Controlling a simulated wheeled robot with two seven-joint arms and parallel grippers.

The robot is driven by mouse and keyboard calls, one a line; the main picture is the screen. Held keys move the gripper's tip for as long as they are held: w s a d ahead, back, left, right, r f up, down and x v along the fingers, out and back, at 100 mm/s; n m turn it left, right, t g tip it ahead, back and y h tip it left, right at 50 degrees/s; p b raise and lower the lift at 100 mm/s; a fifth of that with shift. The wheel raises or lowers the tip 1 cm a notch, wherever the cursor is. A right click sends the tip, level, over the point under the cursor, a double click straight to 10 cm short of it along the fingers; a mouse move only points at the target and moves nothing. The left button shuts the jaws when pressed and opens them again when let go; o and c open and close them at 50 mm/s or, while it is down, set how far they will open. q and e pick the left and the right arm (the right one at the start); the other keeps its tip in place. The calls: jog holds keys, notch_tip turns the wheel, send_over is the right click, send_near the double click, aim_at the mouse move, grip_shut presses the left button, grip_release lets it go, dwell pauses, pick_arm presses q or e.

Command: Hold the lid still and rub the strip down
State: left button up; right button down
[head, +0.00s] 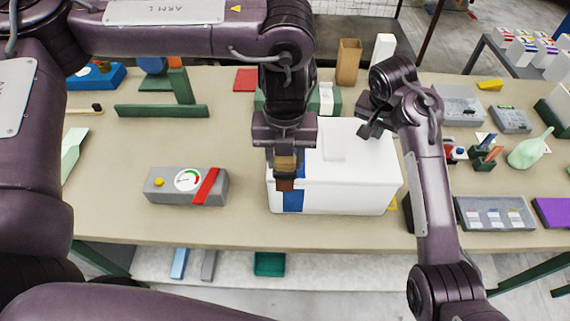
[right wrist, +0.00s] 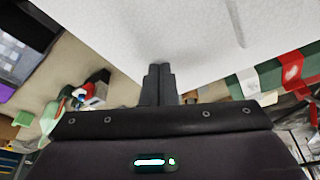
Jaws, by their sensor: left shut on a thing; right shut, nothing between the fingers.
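A white box with a white lid (head: 365,158) stands on the table, and the lid sits on it. A blue strip (head: 293,200) runs down the box's front near its left end; its upper part is hidden by my left gripper. My left gripper (head: 285,174) points down, shut on a small tan and brown block (head: 285,184) in front of the strip; I cannot tell if the block touches it. My right gripper (head: 366,130) is shut and empty at the lid's back right. In the right wrist view its fingertips (right wrist: 159,68) meet the white lid surface (right wrist: 150,30); contact is unclear.
A grey gauge box (head: 187,186) with a red bar lies left of the white box. A green stand (head: 170,109) is behind it. A brown upright block (head: 348,62) stands at the back. Grey trays (head: 495,213) and small items crowd the right. The table's front left is clear.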

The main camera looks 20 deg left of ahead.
pick_arm(q)
jog(key=shift+f, duration=0.7)
pick_arm(e)
jog(key=shift+f, duration=0.25)
pick_arm(q)
jog(key=shift+w, duration=0.1)
jog(key=shift+w+a, duration=0.2)
jog(key=shift+w, duration=0.5)
jog(key=shift+w+a, duration=0.25)
jog(key=shift+w, duration=0.45)
jog(key=shift+w+a, duration=0.2)
jog(key=shift+w, duration=0.5)
jog(key=shift+r, duration=0.8)
jog(key=shift+s, duration=0.1)
jog(key=s+d+r, duration=0.2)
jog(key=s, duration=0.5)
jog(key=shift+s+d, duration=0.15)
jog(key=shift+s, duration=0.15)
